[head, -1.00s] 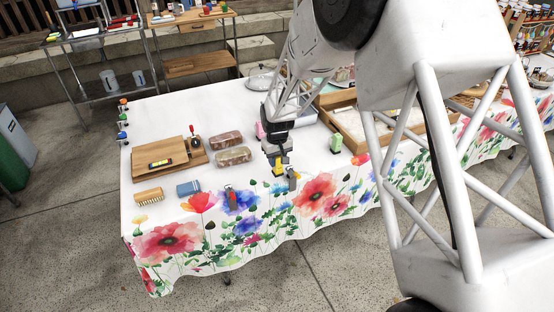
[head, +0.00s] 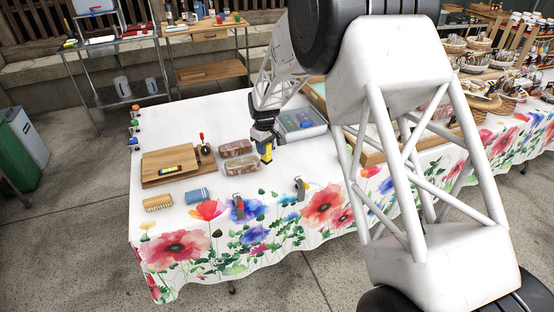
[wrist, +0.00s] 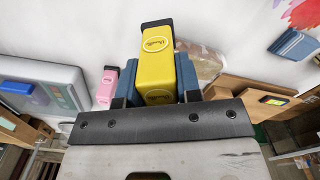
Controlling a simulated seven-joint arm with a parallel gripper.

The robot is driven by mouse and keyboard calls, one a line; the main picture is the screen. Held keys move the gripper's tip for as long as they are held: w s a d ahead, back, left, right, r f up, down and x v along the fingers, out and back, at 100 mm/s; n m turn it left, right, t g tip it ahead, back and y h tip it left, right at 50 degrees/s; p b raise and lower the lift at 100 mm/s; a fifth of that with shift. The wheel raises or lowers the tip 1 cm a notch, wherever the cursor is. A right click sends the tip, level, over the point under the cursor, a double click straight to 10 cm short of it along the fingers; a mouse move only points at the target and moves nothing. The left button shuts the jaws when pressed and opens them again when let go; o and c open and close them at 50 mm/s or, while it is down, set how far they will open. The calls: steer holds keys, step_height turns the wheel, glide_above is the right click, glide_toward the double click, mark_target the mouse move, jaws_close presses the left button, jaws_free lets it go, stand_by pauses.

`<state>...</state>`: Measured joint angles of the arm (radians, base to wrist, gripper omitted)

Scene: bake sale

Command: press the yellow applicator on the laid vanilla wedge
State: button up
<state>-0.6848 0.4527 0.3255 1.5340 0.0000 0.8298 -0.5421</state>
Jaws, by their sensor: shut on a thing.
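My gripper (head: 265,141) is shut on the yellow applicator (head: 266,153). In the wrist view the yellow applicator (wrist: 157,65) stands between the blue-grey fingers, its dark end pointing away from my gripper. In the head view it is just right of the clear boxes of brown goods; whether it touches anything below is unclear. I cannot pick out a vanilla wedge for certain. A small yellow-and-black item (head: 171,169) lies on the wooden board (head: 155,180), left of my gripper.
Clear boxes (head: 242,165) stand left of my gripper and a grey tray (head: 318,130) behind right. A pink applicator (wrist: 106,86) shows in the wrist view.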

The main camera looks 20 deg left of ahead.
steer(key=w+a+r+n, duration=0.3)
steer(key=a+n, duration=0.1)
steer(key=a, duration=0.5)
steer(key=shift+a, duration=0.25)
steer(key=shift+f, duration=0.15)
steer(key=shift+f, duration=2.9)
steer(key=shift+f, duration=0.35)
step_height(320, 180, up, 7)
stand_by(1.0)
steer(key=shift+d, duration=0.1)
stand_by(0.4)
